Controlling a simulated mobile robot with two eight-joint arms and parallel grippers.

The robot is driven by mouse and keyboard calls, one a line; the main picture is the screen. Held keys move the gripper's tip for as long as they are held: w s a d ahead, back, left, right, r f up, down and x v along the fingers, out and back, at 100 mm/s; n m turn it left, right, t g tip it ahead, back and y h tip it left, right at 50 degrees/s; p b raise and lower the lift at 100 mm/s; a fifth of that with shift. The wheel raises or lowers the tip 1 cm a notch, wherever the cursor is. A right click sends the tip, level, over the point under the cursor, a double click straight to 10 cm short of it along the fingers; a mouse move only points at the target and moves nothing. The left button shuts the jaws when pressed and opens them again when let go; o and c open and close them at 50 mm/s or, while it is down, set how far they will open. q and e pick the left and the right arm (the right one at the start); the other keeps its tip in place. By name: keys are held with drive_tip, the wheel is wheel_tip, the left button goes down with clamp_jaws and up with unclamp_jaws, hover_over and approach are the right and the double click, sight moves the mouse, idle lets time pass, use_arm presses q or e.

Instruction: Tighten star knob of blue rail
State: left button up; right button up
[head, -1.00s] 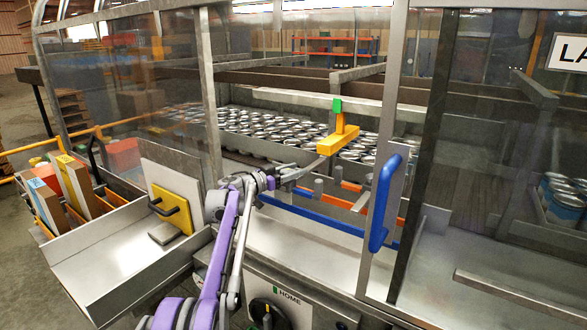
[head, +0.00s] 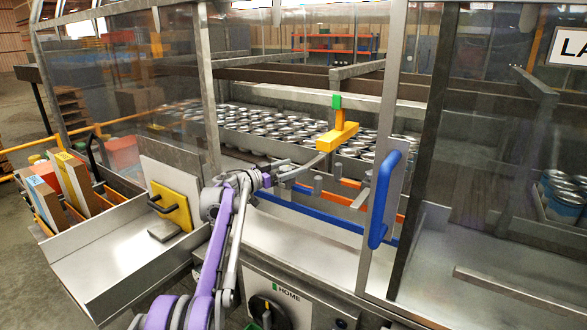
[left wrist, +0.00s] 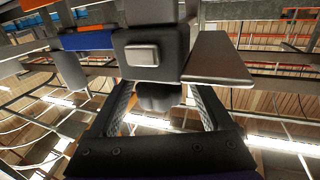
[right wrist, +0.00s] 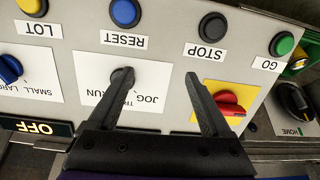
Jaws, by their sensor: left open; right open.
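The blue rail (head: 330,220) runs along the near side of the conveyor opening, in front of an orange rail (head: 350,184). Its end also shows at the top left of the left wrist view (left wrist: 85,40). My left gripper (head: 268,180) is at the rail's left end. In the left wrist view a dark, lobed knob (left wrist: 158,98), which looks like the star knob, sits between my open left fingers under a dark bracket. I cannot tell whether they touch it. The knob is hidden in the head view. My right gripper (right wrist: 160,82) is open and empty over the control panel.
The control panel (right wrist: 165,30) has several buttons, a jog/run switch and a red knob (right wrist: 228,103). A clear guard door with a blue handle (head: 383,200) stands right of the rail. A yellow pad (head: 171,206) is at the left. Cans (head: 275,125) fill the area behind.

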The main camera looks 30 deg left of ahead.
sight(280, 171)
use_arm(q)
drive_tip(key=b+v, duration=0.1)
drive_tip(key=v, duration=0.8)
drive_tip(key=shift+s+a+b, duration=0.2)
drive_tip(key=shift+s+b, duration=0.1)
use_arm(e)
drive_tip(key=shift+s+f, duration=0.2)
drive_tip(key=shift+f, duration=0.35)
drive_tip(key=shift+s+f, duration=0.15)
drive_tip(key=shift+f, duration=0.4)
use_arm(q)
drive_tip(key=shift+d, duration=0.1)
